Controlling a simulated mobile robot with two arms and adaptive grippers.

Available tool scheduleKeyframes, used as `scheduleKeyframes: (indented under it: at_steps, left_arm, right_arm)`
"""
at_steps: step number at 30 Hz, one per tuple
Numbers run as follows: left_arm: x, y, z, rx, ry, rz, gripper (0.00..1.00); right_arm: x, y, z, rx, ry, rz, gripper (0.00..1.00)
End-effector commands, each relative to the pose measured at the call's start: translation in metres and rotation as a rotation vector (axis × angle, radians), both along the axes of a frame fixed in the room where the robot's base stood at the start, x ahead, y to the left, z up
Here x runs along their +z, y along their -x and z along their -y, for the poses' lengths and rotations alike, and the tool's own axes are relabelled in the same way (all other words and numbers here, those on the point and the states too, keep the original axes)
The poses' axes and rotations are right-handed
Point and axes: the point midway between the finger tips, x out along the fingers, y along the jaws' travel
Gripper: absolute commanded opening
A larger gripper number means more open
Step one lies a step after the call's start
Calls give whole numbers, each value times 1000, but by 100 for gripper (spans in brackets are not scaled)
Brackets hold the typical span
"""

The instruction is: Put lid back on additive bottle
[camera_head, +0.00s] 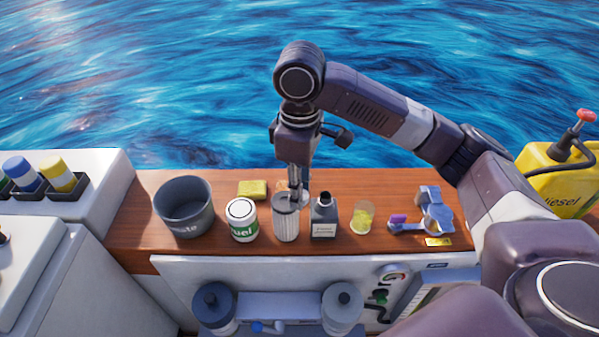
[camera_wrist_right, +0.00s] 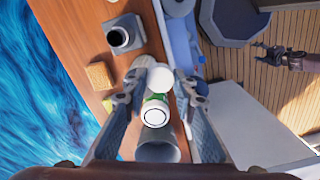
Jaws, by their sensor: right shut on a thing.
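The additive bottle (camera_head: 324,219) is a dark square bottle with a pale label and black neck, upright on the wooden counter. In the right wrist view the bottle (camera_wrist_right: 121,38) is at the upper left, its round black neck seen from above. My right gripper (camera_head: 298,196) points down just left of and above the bottle, over the grey filter canister. My left gripper (camera_wrist_right: 268,54) shows small over the deck, fingers apart and empty.
Left of the bottle stand the grey filter canister (camera_head: 286,225), a white-green can (camera_head: 241,222), a yellow sponge (camera_head: 252,189) and a grey bucket (camera_head: 183,211). Right are a yellow-filled cup (camera_head: 362,218) and a grey-purple part (camera_head: 433,215). A yellow diesel can (camera_head: 560,185) is far right.

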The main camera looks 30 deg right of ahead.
Motion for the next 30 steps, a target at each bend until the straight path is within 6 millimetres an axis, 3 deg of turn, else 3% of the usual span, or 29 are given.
scheduleKeyframes:
  at_steps: [15,21,30]
  left_arm:
    - [0,0,0,0,0,0,57]
    - [0,0,0,0,0,0,57]
    - [0,0,0,0,0,0,57]
  right_arm:
    - [-9,81,-19,-673,1,1,18]
    - [-10,94,-20,-781,1,0,18]
    - [-11,95,-21,-796,1,0,18]
